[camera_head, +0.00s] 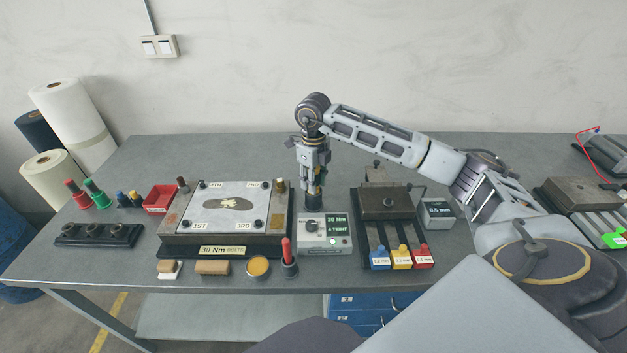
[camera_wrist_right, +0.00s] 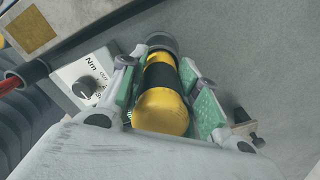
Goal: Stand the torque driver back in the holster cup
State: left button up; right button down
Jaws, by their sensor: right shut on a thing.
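My right gripper (camera_head: 313,172) points down behind the small torque tester box. It is shut on the torque driver, whose yellow body with a black band shows between the pads in the right wrist view (camera_wrist_right: 162,108). In the head view the driver (camera_head: 313,190) looks about upright. A dark grey round piece (camera_wrist_right: 161,41) is at the driver's far end. I cannot tell whether it is the holster cup's rim or part of the driver, nor whether the tip touches anything. My left gripper is not in view.
The tester box (camera_head: 325,246) stands just in front of the driver. The bolt fixture plate (camera_head: 247,193) is to the left, a dark block with coloured tabs (camera_head: 388,204) to the right. A red-handled tool stands in a dark cup (camera_head: 289,269) in front. The bench behind is clear.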

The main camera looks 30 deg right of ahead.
jog(key=c, duration=1)
grip_release()
jog(key=shift+o, duration=0.2)
jog(key=shift+r, duration=0.15)
jog(key=shift+r, duration=5.9)
notch_tip(320, 180, up, 9)
jog(key=p, duration=0.9)
jog(key=shift+r+p, duration=0.55)
jog(key=shift+r, duration=0.1)
